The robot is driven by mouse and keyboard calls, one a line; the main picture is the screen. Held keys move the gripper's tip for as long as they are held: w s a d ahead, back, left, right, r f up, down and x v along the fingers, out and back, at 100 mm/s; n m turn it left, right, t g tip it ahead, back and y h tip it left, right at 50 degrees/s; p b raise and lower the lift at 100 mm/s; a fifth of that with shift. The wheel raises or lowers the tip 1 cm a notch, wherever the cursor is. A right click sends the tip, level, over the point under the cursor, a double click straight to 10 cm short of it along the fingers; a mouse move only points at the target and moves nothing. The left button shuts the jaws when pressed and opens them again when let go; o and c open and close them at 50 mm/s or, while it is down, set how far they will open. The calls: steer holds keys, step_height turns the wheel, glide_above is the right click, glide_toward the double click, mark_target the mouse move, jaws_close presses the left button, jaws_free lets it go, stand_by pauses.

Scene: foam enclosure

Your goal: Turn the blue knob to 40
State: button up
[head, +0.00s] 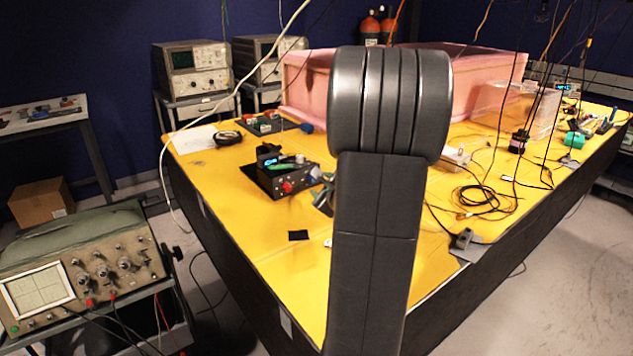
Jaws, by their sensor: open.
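A small black instrument box (283,181) sits on the yellow table, left of my arm. It has a small blue-lit display (271,161) on top and a red knob (287,187) on its front. A blue-grey part (315,172) shows at the box's right end; I cannot tell whether it is the blue knob. No scale marks are readable. My gripper (324,199) is mostly hidden behind my dark grey arm. Only a small metallic part of it seems to show at the arm's left edge, close to the box. I cannot see whether it touches the box.
The yellow table (245,240) is clear at the front left, apart from a small black square (298,235). A pink foam enclosure (300,85) stands behind. Coiled black cables (483,200) lie right of my arm. An oscilloscope (85,265) stands at lower left. Wires hang from above.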

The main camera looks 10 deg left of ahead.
steer(key=shift+x, duration=2.7)
jaws_close()
